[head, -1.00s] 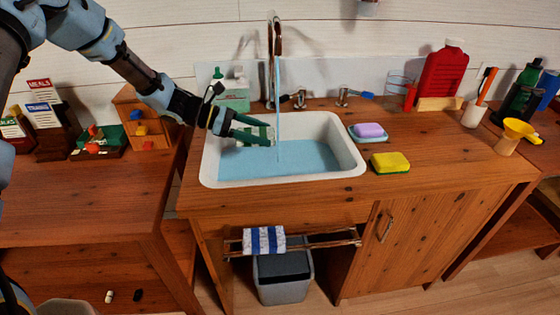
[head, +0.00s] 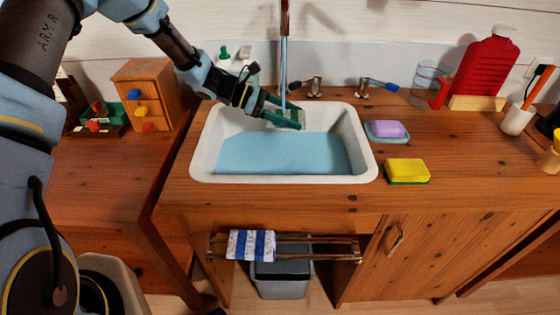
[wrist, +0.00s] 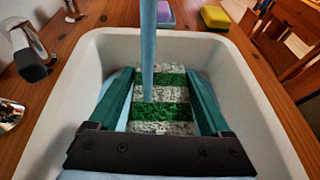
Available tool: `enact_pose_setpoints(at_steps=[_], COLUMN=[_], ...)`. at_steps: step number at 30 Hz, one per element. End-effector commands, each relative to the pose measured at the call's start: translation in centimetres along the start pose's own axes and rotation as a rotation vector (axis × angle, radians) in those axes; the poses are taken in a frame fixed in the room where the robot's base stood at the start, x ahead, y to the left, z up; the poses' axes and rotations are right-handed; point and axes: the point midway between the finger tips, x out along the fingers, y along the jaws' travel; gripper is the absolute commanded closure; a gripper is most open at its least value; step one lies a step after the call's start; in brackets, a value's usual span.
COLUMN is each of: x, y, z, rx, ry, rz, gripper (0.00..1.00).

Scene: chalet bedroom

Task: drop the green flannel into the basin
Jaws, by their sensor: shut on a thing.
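The green flannel (wrist: 173,110), with green and pale speckled stripes, is between the fingers of my gripper (wrist: 165,95) in the wrist view. My gripper (head: 288,113) is shut on it and holds it over the back part of the white basin (head: 198,160). The flannel (head: 287,118) shows only partly between the fingers in the head view. The basin holds blue water (head: 280,153). A stream of water (head: 284,70) from the tap runs down close to the gripper, and in the wrist view it passes in front of the flannel.
A purple soap on a dish (head: 390,130) and a yellow-green sponge (head: 407,171) lie right of the basin. Tap handles (head: 315,87) stand behind it. A red bottle (head: 484,70) is at the back right. A striped cloth (head: 250,245) hangs on the front rail.

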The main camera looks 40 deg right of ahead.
Motion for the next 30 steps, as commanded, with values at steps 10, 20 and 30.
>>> enact_pose_setpoints(at_steps=[10,20,30], x=[1.3,1.2,1.1], y=[0.0,0.0,0.0], z=[-2.9,-2.9,-2.9], rx=[-0.001,-0.001,-0.001], ry=[-0.001,-0.001,0.000], rz=[0.000,0.000,0.000], gripper=[0.71,0.08,0.00])
